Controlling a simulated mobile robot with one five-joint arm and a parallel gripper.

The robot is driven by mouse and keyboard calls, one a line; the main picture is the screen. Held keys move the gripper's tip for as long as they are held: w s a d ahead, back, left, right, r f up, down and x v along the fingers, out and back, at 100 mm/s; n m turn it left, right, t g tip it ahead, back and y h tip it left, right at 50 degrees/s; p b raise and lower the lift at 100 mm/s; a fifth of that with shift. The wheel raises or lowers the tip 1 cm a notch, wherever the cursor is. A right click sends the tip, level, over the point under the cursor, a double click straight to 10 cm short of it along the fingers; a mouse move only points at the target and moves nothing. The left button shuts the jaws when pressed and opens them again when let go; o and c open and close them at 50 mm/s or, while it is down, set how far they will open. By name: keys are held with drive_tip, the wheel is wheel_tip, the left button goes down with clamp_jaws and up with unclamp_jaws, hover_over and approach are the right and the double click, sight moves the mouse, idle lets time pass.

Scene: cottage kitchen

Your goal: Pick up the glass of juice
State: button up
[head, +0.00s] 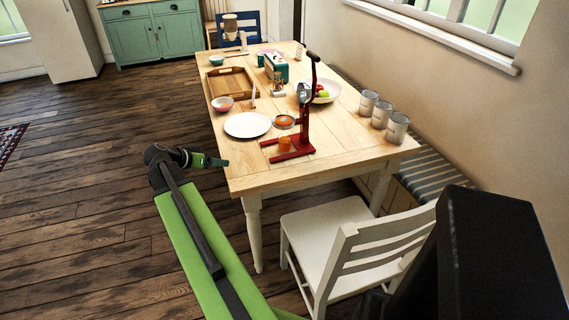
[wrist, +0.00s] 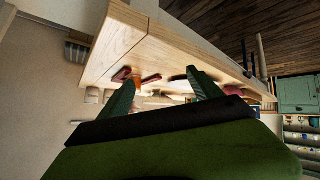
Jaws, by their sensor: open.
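The glass of juice (head: 285,144) is small and orange. It stands on the base of a red citrus press (head: 304,125) near the front edge of the wooden table (head: 335,165). In the wrist view an orange patch, likely the glass (wrist: 137,83), shows beside the left finger. My gripper (head: 224,162) is left of the table's near left corner, out over the floor and apart from the glass. In the wrist view my gripper (wrist: 160,77) has its two green fingers spread, with nothing held between them.
A white plate (head: 247,125) lies left of the press. A pink bowl (head: 223,104), wooden tray (head: 230,84), teal toaster (head: 276,67) and fruit bowl (head: 326,91) stand farther back. Several cans (head: 397,128) line the right edge. A white chair (head: 345,245) stands at the near side.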

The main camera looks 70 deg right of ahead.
drive_tip(key=s+d+m+g+h+b, duration=0.25)
drive_tip(key=s+d+m, duration=0.25)
drive_tip(key=s+d, duration=0.6)
drive_tip(key=b, duration=0.4)
approach(280, 142)
drive_tip(key=shift+g, duration=0.25)
drive_tip(key=x, duration=0.7)
drive_tip(key=shift+w+f, duration=0.15)
drive_tip(key=shift+w, duration=0.05)
drive_tip(key=shift+s+d+f, duration=0.1)
drive_tip(key=shift+s+d, duration=0.15)
drive_tip(key=shift+d, duration=0.15)
drive_tip(key=b+x, duration=0.2)
drive_tip(key=x, duration=0.2)
drive_tip(key=shift+d+f+b, duration=0.3)
drive_tip(key=shift+f+b, duration=0.05)
drive_tip(key=shift+s+d, duration=0.15)
drive_tip(key=shift+d, duration=0.05)
clamp_jaws()
